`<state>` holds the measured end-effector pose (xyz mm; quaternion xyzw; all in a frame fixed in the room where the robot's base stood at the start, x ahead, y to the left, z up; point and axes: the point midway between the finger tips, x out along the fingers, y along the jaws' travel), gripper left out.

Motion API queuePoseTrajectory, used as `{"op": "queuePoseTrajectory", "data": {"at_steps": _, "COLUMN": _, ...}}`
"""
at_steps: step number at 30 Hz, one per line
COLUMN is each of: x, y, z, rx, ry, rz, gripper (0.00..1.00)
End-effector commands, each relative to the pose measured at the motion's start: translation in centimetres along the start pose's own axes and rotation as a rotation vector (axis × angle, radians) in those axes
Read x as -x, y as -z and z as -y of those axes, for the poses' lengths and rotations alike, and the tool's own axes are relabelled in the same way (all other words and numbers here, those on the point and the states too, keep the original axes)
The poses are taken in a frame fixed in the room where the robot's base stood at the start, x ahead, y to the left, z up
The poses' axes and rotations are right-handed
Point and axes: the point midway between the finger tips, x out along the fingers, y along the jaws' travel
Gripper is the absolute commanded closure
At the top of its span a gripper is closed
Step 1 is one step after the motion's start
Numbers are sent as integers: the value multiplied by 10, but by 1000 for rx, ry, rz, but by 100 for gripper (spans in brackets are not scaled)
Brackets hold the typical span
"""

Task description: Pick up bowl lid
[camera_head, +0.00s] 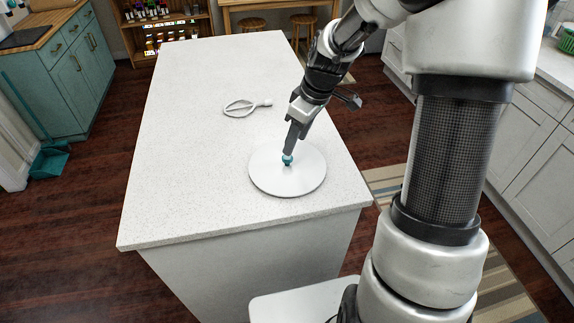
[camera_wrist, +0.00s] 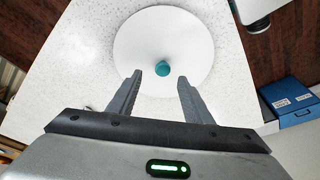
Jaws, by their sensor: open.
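The bowl lid (camera_head: 299,181) is a white round disc with a small teal knob. It lies flat on the white speckled island counter near its front right corner. In the wrist view the lid (camera_wrist: 190,40) fills the upper middle, and its teal knob (camera_wrist: 162,68) shows a little ahead of the fingertips and between their lines. My gripper (camera_head: 289,150) points down over the lid, with its tips close to the knob in the head view. In the wrist view my gripper (camera_wrist: 160,78) is open, with nothing between its two fingers. Whether the fingers touch the lid cannot be told.
A pale whisk-like utensil (camera_head: 245,106) lies farther back on the island counter (camera_head: 190,150). The left and back of the counter are otherwise clear. Teal cabinets (camera_head: 75,75) stand at left, and white cabinets (camera_head: 530,150) stand at right.

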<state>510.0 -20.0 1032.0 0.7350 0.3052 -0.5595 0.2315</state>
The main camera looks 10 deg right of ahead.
Motion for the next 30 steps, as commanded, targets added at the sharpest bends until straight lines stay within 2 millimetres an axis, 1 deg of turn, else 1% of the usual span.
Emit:
{"op": "queuePoseTrajectory", "data": {"at_steps": 1, "x": -5, "y": 0, "z": 0, "rx": 0, "ry": 1, "rz": 1, "gripper": 54}}
{"op": "queuePoseTrajectory", "data": {"at_steps": 7, "x": -18, "y": 1, "z": 2, "rx": 1, "ry": 1, "rz": 1, "gripper": 54}}
{"op": "queuePoseTrajectory", "data": {"at_steps": 12, "x": -44, "y": 2, "z": 8, "rx": 1, "ry": 3, "rz": 2, "gripper": 54}}
{"op": "queuePoseTrajectory", "data": {"at_steps": 15, "x": -56, "y": 2, "z": 6, "rx": -1, "ry": 1, "rz": 1, "gripper": 54}}
{"op": "queuePoseTrajectory", "data": {"at_steps": 18, "x": -62, "y": 3, "z": 6, "rx": 0, "ry": -1, "rz": -1, "gripper": 54}}
{"op": "queuePoseTrajectory", "data": {"at_steps": 24, "x": -62, "y": 3, "z": 6, "rx": 0, "ry": -2, "rz": -1, "gripper": 54}}
{"op": "queuePoseTrajectory", "data": {"at_steps": 25, "x": -62, "y": 3, "z": 6, "rx": 0, "ry": -2, "rz": -1, "gripper": 56}}
{"op": "queuePoseTrajectory", "data": {"at_steps": 26, "x": -62, "y": 3, "z": 6, "rx": 0, "ry": -2, "rz": -1, "gripper": 61}}
{"op": "queuePoseTrajectory", "data": {"at_steps": 30, "x": -62, "y": 3, "z": 6, "rx": 0, "ry": -1, "rz": -1, "gripper": 85}}
